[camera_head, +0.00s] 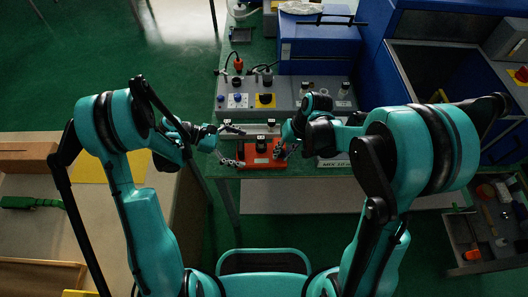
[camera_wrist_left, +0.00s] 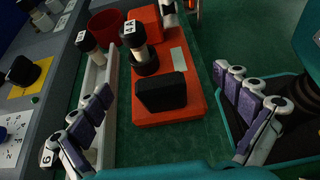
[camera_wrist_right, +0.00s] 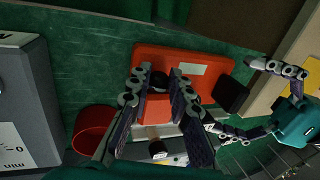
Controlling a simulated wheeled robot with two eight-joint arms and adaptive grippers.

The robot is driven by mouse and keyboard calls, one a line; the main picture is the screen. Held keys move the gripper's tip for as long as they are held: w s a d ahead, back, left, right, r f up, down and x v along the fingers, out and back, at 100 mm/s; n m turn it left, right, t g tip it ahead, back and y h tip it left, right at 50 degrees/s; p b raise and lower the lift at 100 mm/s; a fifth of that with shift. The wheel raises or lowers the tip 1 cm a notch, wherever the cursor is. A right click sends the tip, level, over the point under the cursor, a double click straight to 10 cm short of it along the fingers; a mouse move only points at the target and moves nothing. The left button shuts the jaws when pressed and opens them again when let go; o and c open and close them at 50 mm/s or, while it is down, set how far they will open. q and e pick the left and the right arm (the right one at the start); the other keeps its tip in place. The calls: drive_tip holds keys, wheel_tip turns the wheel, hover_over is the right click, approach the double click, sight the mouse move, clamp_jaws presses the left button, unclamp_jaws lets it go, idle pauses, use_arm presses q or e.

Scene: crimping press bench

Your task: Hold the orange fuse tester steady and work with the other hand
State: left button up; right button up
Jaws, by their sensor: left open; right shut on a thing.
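The orange fuse tester (camera_head: 262,160) lies flat near the bench's front edge, between my grippers. In the left wrist view, its orange plate (camera_wrist_left: 182,100) carries a black block (camera_wrist_left: 160,93) and a dark round holder, with a fuse marked 4A (camera_wrist_left: 133,36) standing there. My left gripper (camera_wrist_left: 165,82) is open and empty above the tester, fingers spread on either side of the black block. My right gripper (camera_wrist_right: 157,80) is shut on an orange raised part (camera_wrist_right: 155,108) of the tester, at the end away from the black block. The fingers partly hide that end.
A white rack (camera_wrist_left: 107,75) with fuses runs along the tester's side. A red cup (camera_wrist_right: 90,128) stands nearby. A grey control panel (camera_head: 290,95) lies behind. A labelled sign (camera_head: 338,162) is at the bench's front edge. A separate table (camera_head: 100,205) is at left.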

sight(261, 153)
use_arm(q)
drive_tip(key=shift+x, duration=3.1)
drive_tip(key=c, duration=0.7)
use_arm(e)
drive_tip(key=o, duration=0.7)
drive_tip(key=shift+v, duration=3.55)
